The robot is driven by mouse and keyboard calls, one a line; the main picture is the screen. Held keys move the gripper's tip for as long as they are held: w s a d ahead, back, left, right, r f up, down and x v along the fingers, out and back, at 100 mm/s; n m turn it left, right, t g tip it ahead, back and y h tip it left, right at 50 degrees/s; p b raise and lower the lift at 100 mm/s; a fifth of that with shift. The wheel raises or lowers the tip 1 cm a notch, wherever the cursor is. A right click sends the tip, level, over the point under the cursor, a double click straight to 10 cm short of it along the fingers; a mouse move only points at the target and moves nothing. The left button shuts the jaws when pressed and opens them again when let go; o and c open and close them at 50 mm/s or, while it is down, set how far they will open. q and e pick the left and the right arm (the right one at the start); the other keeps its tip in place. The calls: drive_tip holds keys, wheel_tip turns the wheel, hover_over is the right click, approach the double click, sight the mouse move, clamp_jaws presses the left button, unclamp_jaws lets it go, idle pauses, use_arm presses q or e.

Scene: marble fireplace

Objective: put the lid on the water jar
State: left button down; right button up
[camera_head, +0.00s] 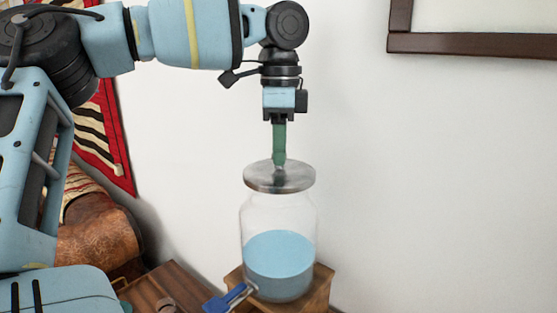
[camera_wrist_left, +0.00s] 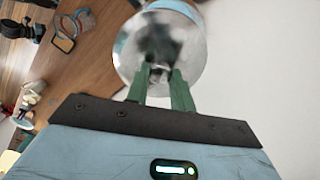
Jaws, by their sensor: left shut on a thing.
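The glass water jar (camera_head: 279,220) stands upright on a small wooden stand, about half full of blue water, with a blue tap (camera_head: 228,299) low on its front left. The round grey metal lid (camera_head: 259,180) is level over the jar's mouth. It looks roughly centred, but I cannot tell whether it touches the rim. My left gripper (camera_head: 279,163) points straight down with its green fingers shut on the lid's knob. The left wrist view shows the lid (camera_wrist_left: 128,58) beyond the fingertips (camera_wrist_left: 161,80), with the knob between them. My right gripper is not in view.
The wooden stand (camera_head: 318,289) is hardly wider than the jar. A brown wooden surface (camera_head: 180,285) lies to its left, near a brown leather object (camera_head: 95,235) and a red patterned textile (camera_head: 115,140). A white wall (camera_head: 430,180) stands behind. The right side is clear.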

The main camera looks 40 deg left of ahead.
use_arm(q)
drive_tip(key=shift+w+a, duration=0.5)
drive_tip(key=shift+f+p, duration=0.3)
drive_tip(key=shift+f, duration=1.5)
drive_tip(key=shift+f, duration=0.15)
drive_tip(key=c, duration=1.2)
unclamp_jaws()
drive_tip(key=shift+a, duration=0.1)
wheel_tip(320, 180, up, 12)
